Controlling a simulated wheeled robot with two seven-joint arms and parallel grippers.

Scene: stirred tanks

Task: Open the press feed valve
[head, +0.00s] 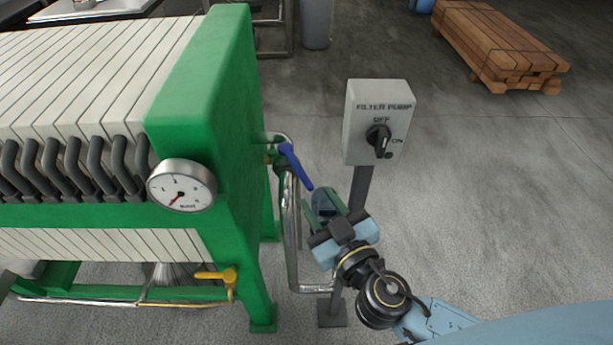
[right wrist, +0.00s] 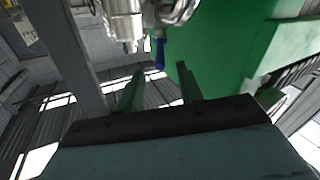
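A blue-handled valve (head: 295,165) sits on the metal pipe at the right end of the green press. Its lever slants down to the right, away from the pipe. The lever also shows in the right wrist view (right wrist: 160,52), beyond and between my fingertips. My right gripper (head: 320,203) is just below the lever's lower end, fingers pointing up towards it. In the right wrist view its two green fingers (right wrist: 158,83) stand apart with nothing between them. Whether a finger touches the lever I cannot tell. My left gripper is not in view.
A filter pump switch box (head: 378,122) stands on a post right of the valve, close to my right gripper. A pressure gauge (head: 181,187) and a yellow-handled valve (head: 218,276) are on the press. Stacked timber (head: 497,45) lies far right. Floor at right is clear.

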